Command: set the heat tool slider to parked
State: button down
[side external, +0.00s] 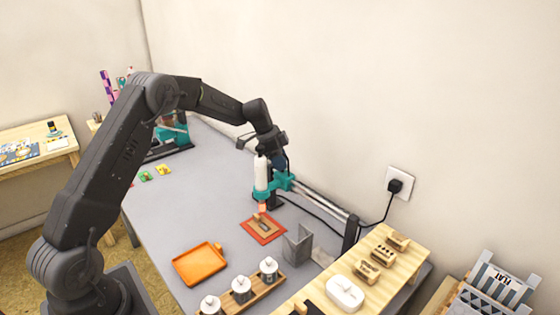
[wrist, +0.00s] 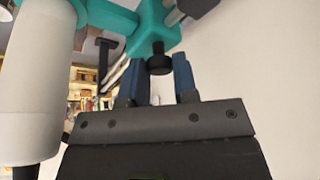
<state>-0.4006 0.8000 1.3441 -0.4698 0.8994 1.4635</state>
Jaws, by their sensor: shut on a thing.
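The heat tool (side external: 261,174) is a white upright cylinder in a teal slider carriage (side external: 284,181) on a pale rail (side external: 322,201). The carriage is near the rail's far left end in the side view. In the wrist view the white tool (wrist: 35,90) stands at the left and the teal carriage (wrist: 150,28) is at the top. A black knob (wrist: 159,58) hangs from the carriage between the blue fingers of my gripper (wrist: 160,78). My gripper (side external: 279,160) is shut on this knob, behind the tool. The parked mark cannot be made out.
An orange-red mat (side external: 275,235) with a small block on it lies under the tool's tip. A grey angled bracket (side external: 298,246) stands near the rail. An orange tray (side external: 200,264), a wooden jar rack (side external: 255,291) and a white box (side external: 344,292) are nearer. A black cord runs to the wall plug (side external: 395,186).

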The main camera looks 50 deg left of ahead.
jog(key=d, duration=1.5)
jog(key=shift+d, duration=0.3)
jog(key=c, duration=1.3)
grip_release()
jog(key=shift+d, duration=0.1)
jog(key=o, duration=0.4)
jog(key=v, duration=1.4)
